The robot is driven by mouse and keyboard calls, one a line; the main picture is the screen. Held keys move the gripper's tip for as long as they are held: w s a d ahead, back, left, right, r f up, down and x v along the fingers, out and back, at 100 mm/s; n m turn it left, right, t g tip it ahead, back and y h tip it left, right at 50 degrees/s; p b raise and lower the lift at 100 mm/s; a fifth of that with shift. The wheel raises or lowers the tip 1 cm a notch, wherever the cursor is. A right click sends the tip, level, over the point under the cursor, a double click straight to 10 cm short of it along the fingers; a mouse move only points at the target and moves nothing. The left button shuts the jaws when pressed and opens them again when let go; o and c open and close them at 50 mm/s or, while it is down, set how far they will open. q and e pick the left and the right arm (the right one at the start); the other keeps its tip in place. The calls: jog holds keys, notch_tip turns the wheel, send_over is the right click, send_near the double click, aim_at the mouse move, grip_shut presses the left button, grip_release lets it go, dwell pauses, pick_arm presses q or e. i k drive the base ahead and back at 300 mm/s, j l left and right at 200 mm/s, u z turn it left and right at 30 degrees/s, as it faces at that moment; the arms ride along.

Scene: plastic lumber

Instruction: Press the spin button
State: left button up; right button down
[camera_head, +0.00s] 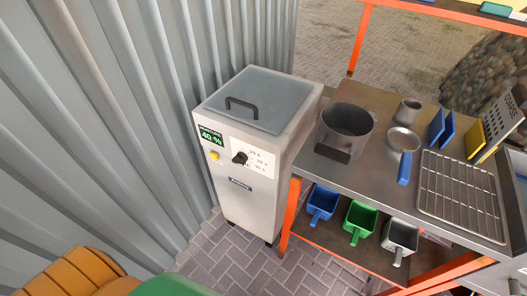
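A tall white machine (245,205) stands against the corrugated wall, with a closed grey lid (260,98) and a black handle on top. Its front panel carries a small round yellow button (214,156) at the upper left, below a green "40 %" sign (210,136). To the right of the button is a black knob (239,158) on a white label with time marks. I cannot read any label naming the spin button; the yellow one is the only button I see. Neither of my grippers is in view.
An orange-framed metal bench (378,100) stands right of the machine, holding a grey pot (346,127), a wire rack (461,193) and tools. Blue, green and grey scoops sit on its lower shelf. Orange and green shapes fill the bottom left corner. Paving before the machine is clear.

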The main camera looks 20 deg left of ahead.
aim_at(213, 156)
jog(key=u, duration=1.3)
